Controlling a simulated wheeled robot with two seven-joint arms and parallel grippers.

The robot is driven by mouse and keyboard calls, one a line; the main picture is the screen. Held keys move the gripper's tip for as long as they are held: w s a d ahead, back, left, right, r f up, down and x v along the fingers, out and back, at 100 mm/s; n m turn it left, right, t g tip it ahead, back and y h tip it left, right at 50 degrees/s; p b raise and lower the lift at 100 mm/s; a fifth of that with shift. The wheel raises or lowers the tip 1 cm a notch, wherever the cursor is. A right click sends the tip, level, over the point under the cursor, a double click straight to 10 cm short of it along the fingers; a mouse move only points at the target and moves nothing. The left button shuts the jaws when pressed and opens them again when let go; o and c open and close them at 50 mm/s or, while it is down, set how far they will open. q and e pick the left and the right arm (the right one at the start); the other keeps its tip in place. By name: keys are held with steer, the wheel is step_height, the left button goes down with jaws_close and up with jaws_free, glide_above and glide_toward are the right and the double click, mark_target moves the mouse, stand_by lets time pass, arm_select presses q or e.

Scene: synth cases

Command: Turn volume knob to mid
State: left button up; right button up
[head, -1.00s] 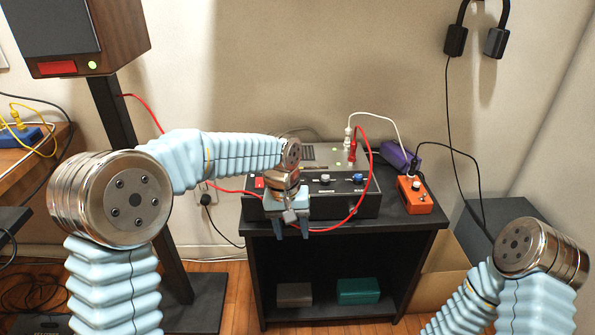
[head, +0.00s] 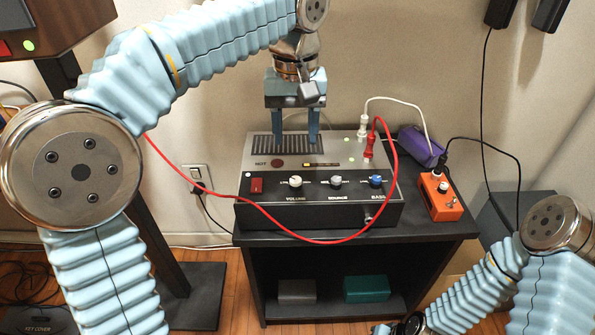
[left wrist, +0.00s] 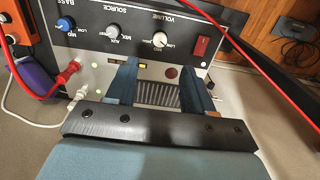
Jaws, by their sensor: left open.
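The volume knob (head: 295,181) is a small pale knob at the left of the amplifier's black front panel, above the word VOLUME. It also shows in the left wrist view (left wrist: 160,39), between its scale marks; its exact pointer angle is too small to read. The grey-topped amplifier (head: 240,213) stands on a black cabinet. My left gripper (head: 297,140) is open and empty, fingers down over the amplifier's top near the vent slots, behind the knob. In the left wrist view its two blue fingers (left wrist: 159,70) are apart, clear of the knob.
A source knob (head: 336,182), blue bass knob (head: 376,181) and red switch (head: 256,186) share the panel. A red cable (head: 318,241) loops across the amplifier's front. An orange pedal (head: 439,196) and purple case (head: 421,150) sit to the right.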

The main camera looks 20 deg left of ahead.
mark_target(295, 179)
arm_select(q)
step_height(295, 179, down, 11)
steer(key=shift+b, duration=0.9)
steer(key=shift+c, duration=0.3)
jaws_close()
